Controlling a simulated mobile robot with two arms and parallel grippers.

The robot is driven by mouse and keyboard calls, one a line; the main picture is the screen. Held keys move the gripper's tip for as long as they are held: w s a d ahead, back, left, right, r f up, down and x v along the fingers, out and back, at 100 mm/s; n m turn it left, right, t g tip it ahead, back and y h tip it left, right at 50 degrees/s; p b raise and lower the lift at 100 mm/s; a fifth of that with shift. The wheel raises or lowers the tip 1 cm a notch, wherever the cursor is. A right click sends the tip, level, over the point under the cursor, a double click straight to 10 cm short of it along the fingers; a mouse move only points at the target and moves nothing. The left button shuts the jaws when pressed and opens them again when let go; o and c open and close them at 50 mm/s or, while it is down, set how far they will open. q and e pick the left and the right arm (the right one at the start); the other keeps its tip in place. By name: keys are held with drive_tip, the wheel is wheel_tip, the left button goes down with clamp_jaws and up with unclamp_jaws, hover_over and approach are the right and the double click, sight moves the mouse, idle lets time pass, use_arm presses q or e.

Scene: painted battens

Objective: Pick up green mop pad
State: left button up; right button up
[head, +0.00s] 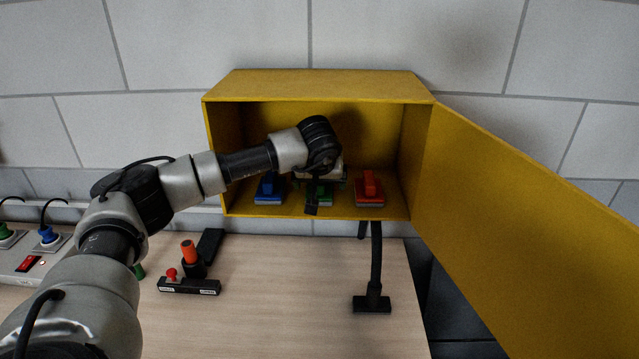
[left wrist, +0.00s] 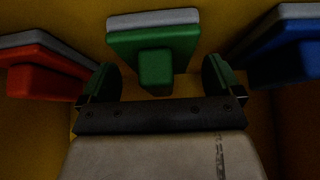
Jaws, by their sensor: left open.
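The green mop pad (head: 321,193) sits on the floor of the yellow cabinet (head: 318,86), between a blue pad and a red pad, partly hidden behind my left gripper (head: 313,200). In the left wrist view the green mop pad (left wrist: 154,45) has a grey base layer and a raised green block on top. My left gripper (left wrist: 161,85) is open, with one finger on each side of the block. The block appears between or just beyond the fingertips; I cannot tell whether they touch it. My right gripper is not in view.
The blue pad (head: 270,187) and red pad (head: 369,188) stand close on either side. The cabinet door (head: 530,200) hangs open to the right. On the table (head: 270,300) are a black holder with an orange-topped item (head: 189,252) and a black stand (head: 372,302).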

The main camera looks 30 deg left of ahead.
use_arm(q)
drive_tip(key=shift+w+a+f, duration=0.1)
drive_tip(key=shift+w+f, duration=0.05)
drive_tip(key=shift+f, duration=0.1)
drive_tip(key=c, duration=1)
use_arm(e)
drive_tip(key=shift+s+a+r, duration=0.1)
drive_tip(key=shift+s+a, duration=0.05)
use_arm(q)
drive_tip(key=shift+r+b, duration=0.45)
wheel_tip(320, 180, up, 2)
drive_tip(key=shift+r+b, duration=0.25)
drive_tip(key=shift+b, duration=0.55)
drive_tip(key=s+d+b, duration=0.5)
drive_tip(key=s+d, duration=0.4)
drive_tip(key=s, duration=0.6)
drive_tip(key=shift+s+d, duration=0.2)
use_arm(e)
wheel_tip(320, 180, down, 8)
